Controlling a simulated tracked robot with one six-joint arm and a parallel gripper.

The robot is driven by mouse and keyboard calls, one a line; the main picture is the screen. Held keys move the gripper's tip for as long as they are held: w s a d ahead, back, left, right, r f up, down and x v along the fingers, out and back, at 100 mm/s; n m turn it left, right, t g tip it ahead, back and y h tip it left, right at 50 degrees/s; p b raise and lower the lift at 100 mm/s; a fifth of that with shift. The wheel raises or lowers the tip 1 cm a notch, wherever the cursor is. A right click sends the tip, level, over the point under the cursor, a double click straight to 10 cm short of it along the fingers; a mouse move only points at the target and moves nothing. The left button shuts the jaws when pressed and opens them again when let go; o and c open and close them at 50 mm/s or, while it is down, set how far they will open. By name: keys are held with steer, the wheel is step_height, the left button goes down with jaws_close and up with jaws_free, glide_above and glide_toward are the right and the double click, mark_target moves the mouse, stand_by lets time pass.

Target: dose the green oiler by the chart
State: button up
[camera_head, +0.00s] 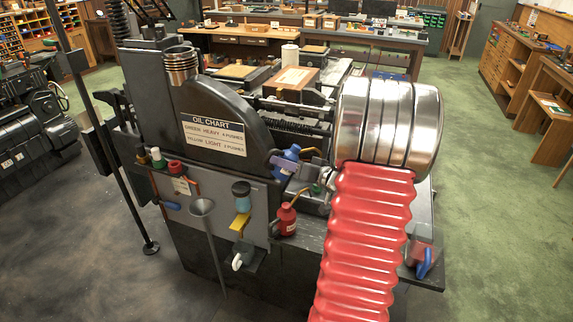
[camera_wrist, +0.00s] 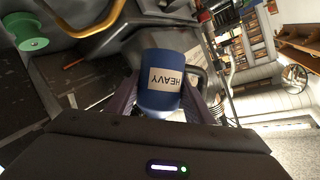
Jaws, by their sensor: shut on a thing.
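My gripper (camera_wrist: 160,103) is shut on the blue oil can (camera_wrist: 166,62), with a finger on each side. The can's HEAVY label reads upside down in the wrist view. In the head view the blue can (camera_head: 288,156) is beside the machine's dark housing, its spout pointing right.
A red oil can (camera_head: 287,217) stands below the blue one. A red fitting (camera_head: 174,167) is right of the green-topped one. My red-sleeved arm hides the machine's right part.

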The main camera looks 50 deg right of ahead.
mark_target(288, 177)
steer(key=shift+s+d, duration=0.1)
steer(key=shift+d, duration=0.05)
steer(key=shift+s+d, duration=0.1)
steer(key=shift+s, duration=0.05)
steer(key=shift+f, duration=3)
steer(key=shift+f, duration=0.9)
steer(key=shift+r, duration=0.1)
steer(key=shift+r, duration=1.1)
